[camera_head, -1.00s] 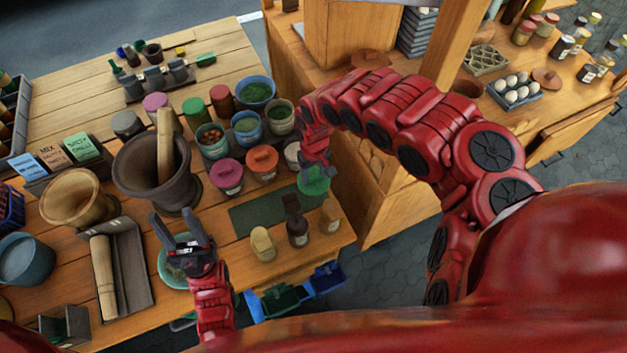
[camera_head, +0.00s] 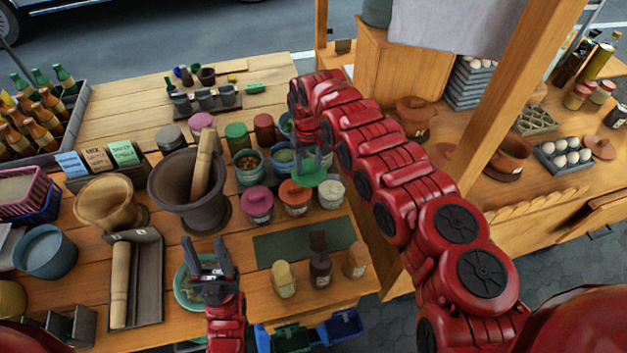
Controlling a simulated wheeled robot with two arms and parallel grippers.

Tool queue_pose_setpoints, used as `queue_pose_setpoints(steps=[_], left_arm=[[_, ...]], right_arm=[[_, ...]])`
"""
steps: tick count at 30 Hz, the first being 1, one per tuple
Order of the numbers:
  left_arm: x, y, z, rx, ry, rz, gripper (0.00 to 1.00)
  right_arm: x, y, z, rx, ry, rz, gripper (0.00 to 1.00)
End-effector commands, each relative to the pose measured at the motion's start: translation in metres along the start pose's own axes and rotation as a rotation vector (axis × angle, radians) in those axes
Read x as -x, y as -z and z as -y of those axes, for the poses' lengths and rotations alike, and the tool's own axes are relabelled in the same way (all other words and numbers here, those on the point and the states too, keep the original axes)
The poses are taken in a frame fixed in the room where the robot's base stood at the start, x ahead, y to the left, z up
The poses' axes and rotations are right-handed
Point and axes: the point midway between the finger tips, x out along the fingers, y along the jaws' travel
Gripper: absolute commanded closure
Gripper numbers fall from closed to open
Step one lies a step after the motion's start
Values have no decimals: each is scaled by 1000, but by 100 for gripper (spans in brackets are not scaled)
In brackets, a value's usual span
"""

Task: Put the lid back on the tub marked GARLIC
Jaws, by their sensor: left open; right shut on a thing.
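My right gripper (camera_head: 309,160) is shut on a green lid (camera_head: 310,178) and holds it level above the back of the orange-lidded tub (camera_head: 296,199). Behind and left of the lid, a blue open tub (camera_head: 281,171) is partly hidden by the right arm. Another open tub (camera_head: 248,166) with reddish-brown contents stands left of it. I cannot read any GARLIC marking, so I cannot tell which tub bears it. My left gripper (camera_head: 207,242) is open and empty, over a teal bowl (camera_head: 180,280).
A pink-lidded tub (camera_head: 257,206) and a white tub (camera_head: 331,193) flank the orange one. A dark mortar (camera_head: 189,207) with a pestle stands left.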

Motion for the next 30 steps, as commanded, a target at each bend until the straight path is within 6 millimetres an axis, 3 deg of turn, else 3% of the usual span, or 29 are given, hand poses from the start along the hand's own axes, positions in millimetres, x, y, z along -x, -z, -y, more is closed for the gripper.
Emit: queue_pose_setpoints(steps=[8, 12, 30], left_arm=[[11, -2, 0, 0, 0, 0, 50], [18, -3, -1, 0, 0, 0, 50], [23, -4, -1, 0, 0, 0, 50]], right_arm=[[-3, 6, -24, -24, 1, 0, 96], [-6, 1, -52, -60, 1, 1, 96], [-10, -9, -74, -96, 2, 3, 96]])
